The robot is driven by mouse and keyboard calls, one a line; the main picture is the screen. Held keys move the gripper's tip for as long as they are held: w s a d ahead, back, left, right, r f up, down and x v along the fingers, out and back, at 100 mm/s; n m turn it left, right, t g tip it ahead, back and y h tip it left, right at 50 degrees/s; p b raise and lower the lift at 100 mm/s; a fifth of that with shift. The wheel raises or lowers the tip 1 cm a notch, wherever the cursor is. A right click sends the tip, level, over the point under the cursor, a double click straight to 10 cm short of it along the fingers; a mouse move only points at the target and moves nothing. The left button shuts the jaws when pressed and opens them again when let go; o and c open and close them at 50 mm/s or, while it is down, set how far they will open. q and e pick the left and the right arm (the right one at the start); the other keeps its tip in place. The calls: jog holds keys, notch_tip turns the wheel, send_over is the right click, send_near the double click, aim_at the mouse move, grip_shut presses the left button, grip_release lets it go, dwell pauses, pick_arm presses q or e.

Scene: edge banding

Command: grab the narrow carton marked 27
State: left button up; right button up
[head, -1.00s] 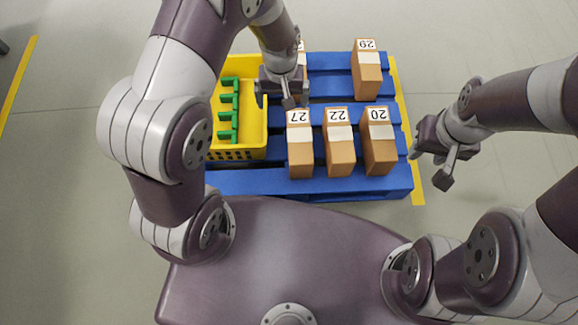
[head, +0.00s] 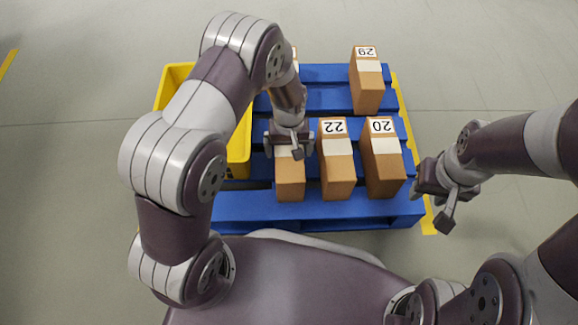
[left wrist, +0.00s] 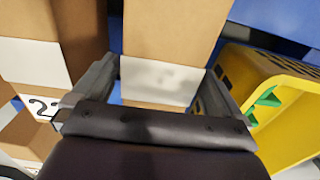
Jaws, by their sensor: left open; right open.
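The narrow brown carton marked 27 (head: 290,184) stands in the front row on the pallet, left of the carton marked 22. My left gripper (head: 289,146) is over its top and hides its number in the head view. In the left wrist view the open fingers of this gripper (left wrist: 158,92) lie on either side of the carton (left wrist: 172,32) with its pale band. I cannot tell whether they touch it. My right gripper (head: 438,198) is open and empty, off the pallet's right side.
The cartons marked 22 (head: 337,178) and 20 (head: 383,173) stand close to the right. The carton marked 29 (head: 367,90) is behind. A yellow crate (head: 173,78) with green parts inside (left wrist: 263,103) is on the left. The blue pallet (head: 340,212) has bare boards in front.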

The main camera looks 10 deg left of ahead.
pick_arm(q)
jog(key=shift+f, duration=0.3)
jog(key=shift+c, duration=0.7)
jog(key=c, duration=1.5)
